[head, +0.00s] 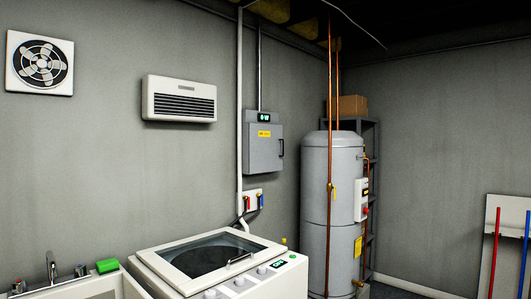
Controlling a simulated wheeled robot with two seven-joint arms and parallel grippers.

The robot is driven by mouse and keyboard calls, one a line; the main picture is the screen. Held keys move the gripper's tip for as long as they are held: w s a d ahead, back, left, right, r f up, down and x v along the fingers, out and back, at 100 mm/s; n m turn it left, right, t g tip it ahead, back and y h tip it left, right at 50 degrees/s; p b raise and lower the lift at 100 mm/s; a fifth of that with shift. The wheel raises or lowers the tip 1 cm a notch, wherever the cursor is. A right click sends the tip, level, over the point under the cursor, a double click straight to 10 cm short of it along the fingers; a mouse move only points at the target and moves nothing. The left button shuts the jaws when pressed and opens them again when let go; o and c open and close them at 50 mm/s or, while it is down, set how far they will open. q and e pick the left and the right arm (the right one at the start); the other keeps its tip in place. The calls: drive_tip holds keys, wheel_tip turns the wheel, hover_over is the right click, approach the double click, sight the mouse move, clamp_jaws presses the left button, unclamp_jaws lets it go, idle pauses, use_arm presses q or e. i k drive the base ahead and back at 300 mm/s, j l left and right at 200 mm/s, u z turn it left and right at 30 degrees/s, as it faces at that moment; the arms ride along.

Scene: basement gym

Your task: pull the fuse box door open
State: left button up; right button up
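The fuse box (262,148) is a grey metal box on the left wall in the head view, above and behind the washing machine. Its door looks shut. The door has a yellow label (264,134) near its middle and a dark vertical handle (281,148) at its right edge. A small dark display (264,118) shows at the top of the box. Neither of my grippers shows in the head view.
A white washing machine (268,279) stands below the fuse box, with a sink (85,289) to its left. A grey water tank (317,215) with copper pipes stands to the right.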

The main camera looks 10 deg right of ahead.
sight(267, 141)
drive_tip(key=i+l+z, duration=0.95)
drive_tip(key=i+z, duration=0.15)
drive_tip(key=i, duration=0.2)
drive_tip(key=i+z, duration=0.35)
drive_tip(key=i, duration=0.25)
drive_tip(key=i+l+u, duration=0.1)
drive_tip(key=i, duration=1.9)
